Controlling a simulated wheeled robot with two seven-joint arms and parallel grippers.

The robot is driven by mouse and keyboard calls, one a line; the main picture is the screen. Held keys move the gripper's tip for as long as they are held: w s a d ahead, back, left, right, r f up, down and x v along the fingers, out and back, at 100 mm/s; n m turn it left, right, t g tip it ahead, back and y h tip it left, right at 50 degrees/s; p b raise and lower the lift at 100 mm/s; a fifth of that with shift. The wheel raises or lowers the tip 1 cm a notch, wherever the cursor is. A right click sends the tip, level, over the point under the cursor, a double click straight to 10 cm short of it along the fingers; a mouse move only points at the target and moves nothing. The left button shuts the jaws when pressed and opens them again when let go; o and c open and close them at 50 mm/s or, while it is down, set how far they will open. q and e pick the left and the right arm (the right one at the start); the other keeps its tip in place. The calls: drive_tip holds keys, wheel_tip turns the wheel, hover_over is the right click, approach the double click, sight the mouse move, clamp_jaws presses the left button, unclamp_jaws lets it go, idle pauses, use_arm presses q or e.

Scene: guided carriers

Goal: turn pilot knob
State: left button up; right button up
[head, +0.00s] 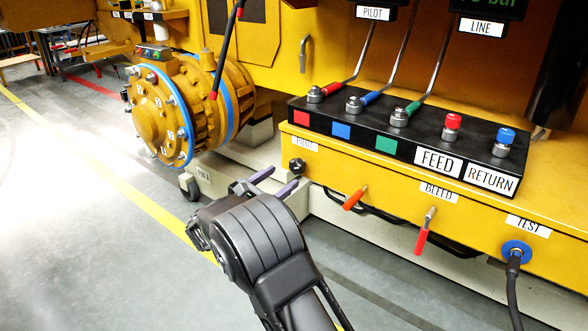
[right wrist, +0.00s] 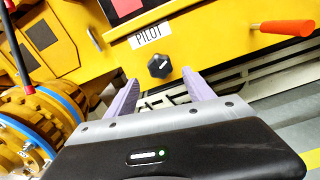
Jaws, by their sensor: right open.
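The pilot knob (head: 297,167) is a small black lobed knob on the front of the yellow panel, below the PILOT label (head: 304,145). In the right wrist view the knob (right wrist: 159,66) lies just beyond the fingertips and between their lines, under the PILOT label (right wrist: 150,35). My right gripper (head: 278,181) is open and empty, a little short of the knob, with its two purple-grey fingers pointing at it. The fingers also show in the right wrist view (right wrist: 159,78), one on each side. I see no contact with the knob. My left gripper is not in view.
An orange-handled lever (head: 355,199) and a red BLEED lever (head: 424,232) stick out to the right of the knob. A black block with hose fittings (head: 400,140) sits above. A yellow flanged cylinder (head: 165,115) stands at left. The grey floor at left is open.

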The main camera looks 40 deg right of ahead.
sight(294, 170)
drive_tip(key=x, duration=0.7)
drive_tip(key=shift+c, duration=0.3)
clamp_jaws()
drive_tip(key=shift+f, duration=0.1)
idle(0.3)
